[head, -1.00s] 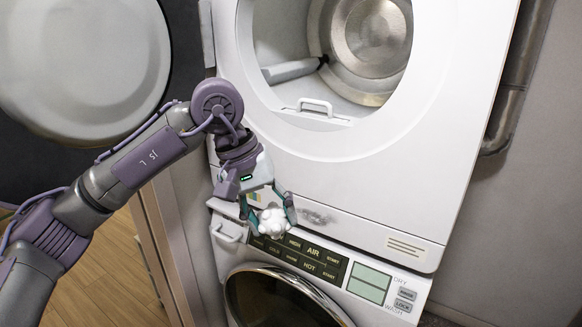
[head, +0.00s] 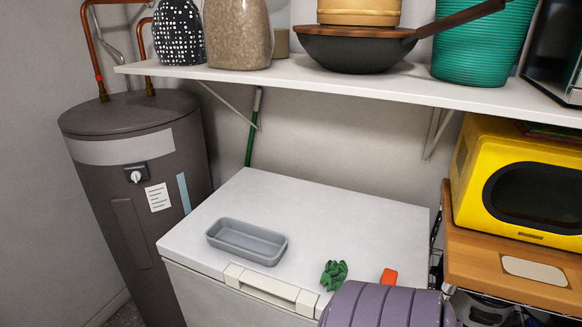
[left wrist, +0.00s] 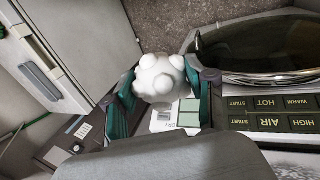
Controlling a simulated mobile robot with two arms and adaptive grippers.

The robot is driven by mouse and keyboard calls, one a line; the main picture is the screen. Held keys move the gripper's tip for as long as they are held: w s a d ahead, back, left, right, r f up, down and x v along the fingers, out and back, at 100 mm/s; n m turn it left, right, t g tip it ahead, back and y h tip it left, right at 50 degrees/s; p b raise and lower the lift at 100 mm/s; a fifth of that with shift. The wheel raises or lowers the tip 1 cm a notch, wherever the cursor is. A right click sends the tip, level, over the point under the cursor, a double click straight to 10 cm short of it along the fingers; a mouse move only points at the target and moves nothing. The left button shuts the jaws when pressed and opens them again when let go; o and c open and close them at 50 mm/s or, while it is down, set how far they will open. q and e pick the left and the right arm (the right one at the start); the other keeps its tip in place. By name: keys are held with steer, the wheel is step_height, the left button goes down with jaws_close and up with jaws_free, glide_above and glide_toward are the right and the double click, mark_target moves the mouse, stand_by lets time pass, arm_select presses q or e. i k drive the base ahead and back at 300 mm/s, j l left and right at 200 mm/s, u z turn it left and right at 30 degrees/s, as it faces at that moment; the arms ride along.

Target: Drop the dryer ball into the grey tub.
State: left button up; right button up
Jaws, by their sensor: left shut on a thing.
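The dryer ball, white and knobbly (left wrist: 160,78), shows in the left wrist view between the green fingers of my left gripper (left wrist: 160,88), which is shut on it. The grey tub (head: 246,243) is a shallow rectangular container in the head view, sitting on the left part of a white chest-like appliance (head: 300,200). It looks empty. Neither gripper shows in the head view.
A green crumpled item (head: 334,274) and an orange item (head: 389,279) lie right of the tub. A shelf (head: 320,82) with jars and a pan hangs above. A dark tank (head: 135,200) stands left. A yellow microwave (head: 520,190) stands right on a wooden top (head: 500,262).

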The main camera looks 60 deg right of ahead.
mark_target(229, 239)
steer(key=z, duration=0.45)
steer(key=i+z, duration=0.1)
steer(key=z, duration=0.8)
steer(key=j+z, duration=0.1)
steer(key=z, duration=0.3)
steer(key=j+z, duration=0.1)
steer(key=z, duration=0.35)
steer(key=i+j, duration=0.1)
steer(key=j, duration=0.25)
steer(key=i+j+z, duration=0.15)
steer(key=j, duration=0.2)
steer(key=i+j, duration=0.1)
steer(key=j, duration=0.25)
steer(key=z, duration=0.5)
